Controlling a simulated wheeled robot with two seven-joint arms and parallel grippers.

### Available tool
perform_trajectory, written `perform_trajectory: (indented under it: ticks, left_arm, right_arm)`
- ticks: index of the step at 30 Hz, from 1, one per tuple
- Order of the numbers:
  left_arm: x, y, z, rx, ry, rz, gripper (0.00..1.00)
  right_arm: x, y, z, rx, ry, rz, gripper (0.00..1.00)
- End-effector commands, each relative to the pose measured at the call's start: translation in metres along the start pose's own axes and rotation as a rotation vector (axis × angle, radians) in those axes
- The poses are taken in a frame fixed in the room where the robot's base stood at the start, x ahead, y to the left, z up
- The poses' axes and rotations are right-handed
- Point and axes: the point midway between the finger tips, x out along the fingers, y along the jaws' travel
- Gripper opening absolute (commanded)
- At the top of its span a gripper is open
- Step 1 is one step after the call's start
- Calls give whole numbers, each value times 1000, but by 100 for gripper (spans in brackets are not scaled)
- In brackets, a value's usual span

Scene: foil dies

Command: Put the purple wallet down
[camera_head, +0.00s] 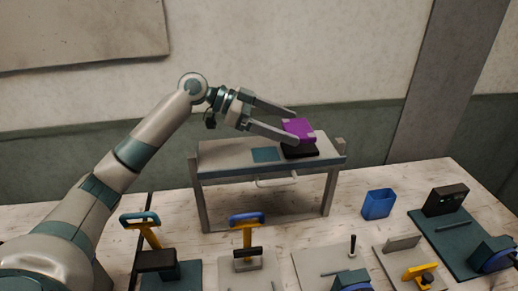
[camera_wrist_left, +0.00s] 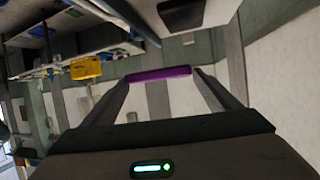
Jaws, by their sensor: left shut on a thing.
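The purple wallet (camera_head: 298,130) is held at the tips of my left gripper (camera_head: 292,125), above the right part of a raised grey shelf (camera_head: 220,152). A black flat block (camera_head: 300,151) lies on the shelf just below the wallet; I cannot tell whether the two touch. In the left wrist view the wallet (camera_wrist_left: 158,74) shows as a thin purple bar between the two fingertips of the gripper (camera_wrist_left: 158,76). My right gripper is in neither view.
A teal square (camera_head: 265,154) is on the shelf, left of the black block. A wall is behind.

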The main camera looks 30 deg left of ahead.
Motion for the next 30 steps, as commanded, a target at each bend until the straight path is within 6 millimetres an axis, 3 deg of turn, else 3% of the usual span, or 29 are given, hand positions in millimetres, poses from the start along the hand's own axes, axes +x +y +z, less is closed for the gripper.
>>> perform_trajectory:
  ticks: [3, 12, 18, 30]
  left_arm:
    - [-10, -13, 26, -3, 0, -3, 52]
    - [-40, -41, 68, -2, 1, -2, 52]
    - [-48, -48, 78, 0, 1, 0, 51]
    - [-46, -48, 83, 0, 1, 1, 51]
  right_arm:
    - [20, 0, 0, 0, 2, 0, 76]
    - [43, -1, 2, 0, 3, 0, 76]
    - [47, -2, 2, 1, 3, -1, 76]
    - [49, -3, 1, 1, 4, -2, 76]
